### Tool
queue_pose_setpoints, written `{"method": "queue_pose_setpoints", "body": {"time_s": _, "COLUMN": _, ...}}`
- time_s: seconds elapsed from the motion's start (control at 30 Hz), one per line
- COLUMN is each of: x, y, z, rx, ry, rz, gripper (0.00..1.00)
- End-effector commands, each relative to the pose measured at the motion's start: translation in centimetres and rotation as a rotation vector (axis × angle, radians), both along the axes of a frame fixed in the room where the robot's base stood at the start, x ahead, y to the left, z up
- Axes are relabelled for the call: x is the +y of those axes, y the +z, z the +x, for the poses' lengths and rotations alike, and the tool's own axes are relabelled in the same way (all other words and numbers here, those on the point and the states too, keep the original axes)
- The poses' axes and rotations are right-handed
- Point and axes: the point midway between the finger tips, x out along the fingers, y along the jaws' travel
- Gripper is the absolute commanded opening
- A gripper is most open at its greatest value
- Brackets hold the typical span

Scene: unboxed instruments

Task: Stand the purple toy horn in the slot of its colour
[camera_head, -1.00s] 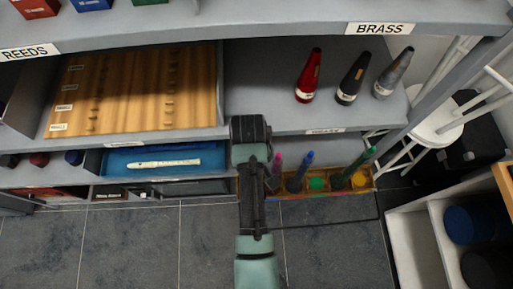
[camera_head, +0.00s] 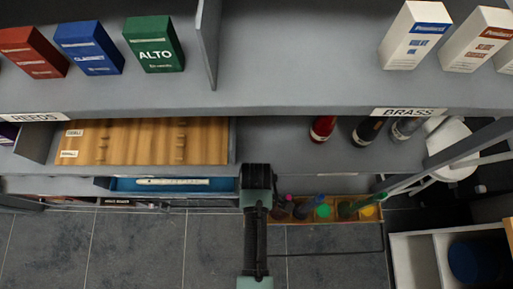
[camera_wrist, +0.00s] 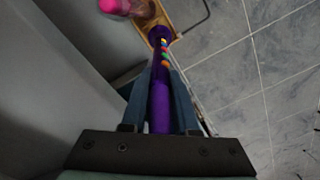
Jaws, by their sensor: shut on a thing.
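In the wrist view my gripper (camera_wrist: 158,98) is shut on the purple toy horn (camera_wrist: 160,95), which lies lengthwise between the fingers. Its far end points toward the wooden slot tray (camera_wrist: 172,12), and small coloured keys show along it. I cannot tell whether it touches the tray. In the head view the tray (camera_head: 300,221) is low at the shelf's foot, just right of my arm. It holds pink, blue and green horns, with green and yellow slot markings showing. The purple slot is not clear, and the horn and fingertips are hidden there.
A blue tray with a white recorder (camera_head: 172,181) is to the left. A white shelf unit (camera_head: 415,255) stands right. The tiled floor in front is clear.

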Motion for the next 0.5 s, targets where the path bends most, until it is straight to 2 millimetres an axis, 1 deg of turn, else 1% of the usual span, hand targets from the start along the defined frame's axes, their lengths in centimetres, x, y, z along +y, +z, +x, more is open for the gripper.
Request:
{"method": "queue_pose_setpoints", "body": {"time_s": 0.03, "x": 0.0, "y": -0.9, "z": 0.0, "rx": 0.0, "ry": 0.0, "rz": 0.0, "gripper": 0.0}}
{"method": "queue_pose_setpoints", "body": {"time_s": 0.3, "x": 0.0, "y": -3.2, "z": 0.0, "rx": 0.0, "ry": -0.001, "rz": 0.0, "gripper": 0.0}}
{"method": "queue_pose_setpoints", "body": {"time_s": 0.4, "x": 0.0, "y": -3.6, "z": 0.0, "rx": 0.0, "ry": -0.001, "rz": 0.0, "gripper": 0.0}}
{"method": "queue_pose_setpoints", "body": {"time_s": 0.5, "x": 0.0, "y": -3.6, "z": 0.0, "rx": 0.0, "ry": -0.002, "rz": 0.0, "gripper": 0.0}}
